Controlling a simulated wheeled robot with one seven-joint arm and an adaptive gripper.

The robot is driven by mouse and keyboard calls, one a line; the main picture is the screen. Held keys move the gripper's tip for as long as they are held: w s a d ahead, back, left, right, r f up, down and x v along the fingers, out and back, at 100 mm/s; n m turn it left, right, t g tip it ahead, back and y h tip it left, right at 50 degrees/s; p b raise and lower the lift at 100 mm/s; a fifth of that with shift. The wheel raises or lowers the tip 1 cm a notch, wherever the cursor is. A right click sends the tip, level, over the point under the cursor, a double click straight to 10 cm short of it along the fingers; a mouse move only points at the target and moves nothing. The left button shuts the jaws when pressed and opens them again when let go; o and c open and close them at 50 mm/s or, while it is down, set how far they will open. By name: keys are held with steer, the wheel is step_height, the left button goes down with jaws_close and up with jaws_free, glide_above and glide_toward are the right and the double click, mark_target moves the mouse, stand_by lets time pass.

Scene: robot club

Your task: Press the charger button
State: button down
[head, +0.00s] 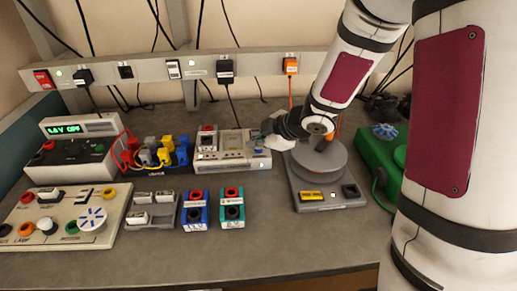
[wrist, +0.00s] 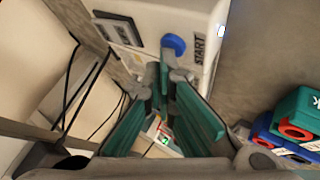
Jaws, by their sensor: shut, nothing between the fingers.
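The charger (head: 232,162) is a pale grey box on the bench, with a slot area on top. In the wrist view its white top (wrist: 140,14) shows a round blue button (wrist: 174,43) beside the printed word START. My gripper (head: 268,142) is at the charger's right end in the head view and partly covers that end. In the wrist view my gripper (wrist: 168,76) is shut and empty, with its fingertips close to the blue button. I cannot tell whether they touch it.
A grey round-topped device (head: 318,165) stands right of the charger, under my arm. Blue (head: 195,212) and green (head: 231,210) blocks with red sockets sit in front. Yellow and blue plugs (head: 158,148) crowd the left. A socket rail (head: 200,68) with cables runs behind.

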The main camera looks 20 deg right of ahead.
mark_target(257, 151)
steer(key=shift+r, duration=0.1)
steer(key=shift+r+p, duration=0.7)
steer(key=shift+p, duration=0.3)
step_height(257, 151, up, 4)
steer(key=p, duration=0.5)
steer(key=shift+s+r, duration=0.1)
steer(key=shift+r, duration=0.15)
steer(key=shift+r+p, duration=0.25)
steer(key=shift+p, duration=0.25)
